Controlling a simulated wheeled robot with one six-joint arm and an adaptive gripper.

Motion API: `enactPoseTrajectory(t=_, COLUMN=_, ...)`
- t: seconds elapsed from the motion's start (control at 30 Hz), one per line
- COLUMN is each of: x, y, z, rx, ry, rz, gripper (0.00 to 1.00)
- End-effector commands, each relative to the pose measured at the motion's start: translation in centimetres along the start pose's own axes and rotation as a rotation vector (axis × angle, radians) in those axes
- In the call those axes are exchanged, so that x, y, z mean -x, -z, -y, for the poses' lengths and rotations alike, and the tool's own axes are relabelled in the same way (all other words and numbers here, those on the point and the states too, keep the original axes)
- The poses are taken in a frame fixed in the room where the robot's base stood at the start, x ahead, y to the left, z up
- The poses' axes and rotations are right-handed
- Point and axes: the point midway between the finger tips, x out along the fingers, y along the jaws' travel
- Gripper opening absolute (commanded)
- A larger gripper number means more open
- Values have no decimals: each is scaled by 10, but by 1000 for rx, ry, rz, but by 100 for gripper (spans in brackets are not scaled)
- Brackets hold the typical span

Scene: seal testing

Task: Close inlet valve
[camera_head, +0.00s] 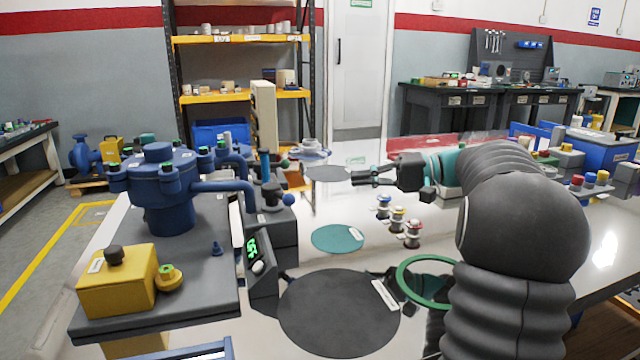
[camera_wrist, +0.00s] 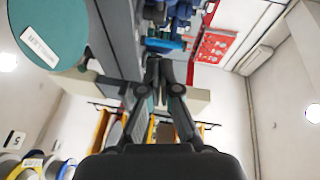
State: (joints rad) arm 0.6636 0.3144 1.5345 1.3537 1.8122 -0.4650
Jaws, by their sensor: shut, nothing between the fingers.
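My gripper (camera_head: 358,175) is shut and empty, held above the bench and pointing left toward the test rig. In the wrist view its fingertips (camera_wrist: 155,72) are together in the middle. A blue round vessel (camera_head: 165,190) with pipes stands on a grey base plate at the left. At the end of its pipe is a dark valve block with a black knob (camera_head: 271,194), and an upright blue handle (camera_head: 265,163) stands behind it. Which of these is the inlet valve I cannot tell. My gripper is to their right, apart from them.
A yellow box (camera_head: 117,281) and a green-lit display (camera_head: 258,262) stand near the front. Several small coloured-top parts (camera_head: 398,217) stand in the middle. A teal disc (camera_head: 337,238), a dark round mat (camera_head: 335,315) and a green ring (camera_head: 402,281) lie on the shiny bench.

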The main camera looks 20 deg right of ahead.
Motion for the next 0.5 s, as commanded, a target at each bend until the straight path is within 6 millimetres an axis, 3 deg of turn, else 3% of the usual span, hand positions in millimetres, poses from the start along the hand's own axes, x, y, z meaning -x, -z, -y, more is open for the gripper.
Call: enactPoseTrajectory(t=0.5, x=-89, y=-1, z=1, rx=0, ry=-1, rz=4, gripper=0)
